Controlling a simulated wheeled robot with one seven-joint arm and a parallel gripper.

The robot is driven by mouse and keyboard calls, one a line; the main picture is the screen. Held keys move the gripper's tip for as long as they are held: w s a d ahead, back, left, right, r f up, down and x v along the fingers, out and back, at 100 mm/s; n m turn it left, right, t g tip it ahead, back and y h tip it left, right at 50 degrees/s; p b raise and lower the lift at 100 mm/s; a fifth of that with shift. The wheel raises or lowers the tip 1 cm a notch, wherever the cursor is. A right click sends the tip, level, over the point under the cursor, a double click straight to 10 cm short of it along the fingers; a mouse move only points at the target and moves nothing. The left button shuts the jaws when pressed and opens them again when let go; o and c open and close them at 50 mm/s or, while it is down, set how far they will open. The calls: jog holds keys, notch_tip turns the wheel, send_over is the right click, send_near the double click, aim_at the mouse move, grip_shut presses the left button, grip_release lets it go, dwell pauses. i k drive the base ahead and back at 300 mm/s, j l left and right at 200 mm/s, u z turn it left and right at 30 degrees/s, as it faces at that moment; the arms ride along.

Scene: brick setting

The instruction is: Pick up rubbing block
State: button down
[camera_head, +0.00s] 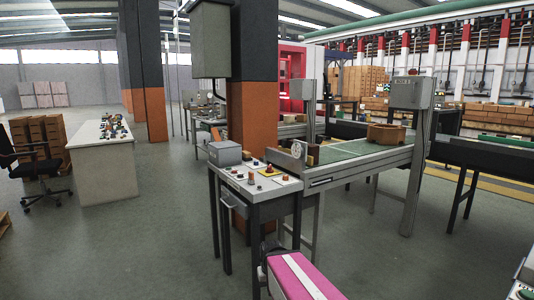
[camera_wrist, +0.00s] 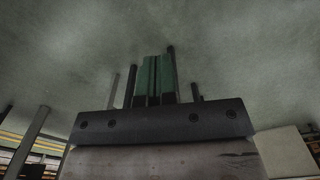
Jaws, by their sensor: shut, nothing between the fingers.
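In the wrist view my gripper (camera_wrist: 155,72) shows with its two green-tipped fingers together, shut and empty. Bare grey floor shows behind the fingers, and no block is near them. I cannot make out a thing that is surely the rubbing block in either view. In the head view a grey table (camera_head: 262,192) carries several small coloured items, among them a yellow-and-red one (camera_head: 268,171) and an orange one (camera_head: 250,178). A small brown block (camera_head: 312,156) sits at the corner by the neighbouring bench. My gripper is not recognisable in the head view.
A grey box (camera_head: 225,153) stands on the table's far left corner. A green-topped bench (camera_head: 352,151) holds a large brown piece (camera_head: 387,135). A pink-topped unit (camera_head: 300,276) is in the near foreground. A white desk (camera_head: 100,160) and black chair (camera_head: 38,175) stand left. Open floor lies between.

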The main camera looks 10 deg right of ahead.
aim_at(246, 156)
jog(key=i+j+z, duration=0.1)
jog(key=j, duration=0.35)
jog(key=i+j, duration=0.2)
jog(key=j, duration=0.25)
jog(key=i+j+z, duration=0.15)
jog(key=j, duration=0.8)
jog(key=i+j+z, duration=0.15)
jog(key=j, duration=0.35)
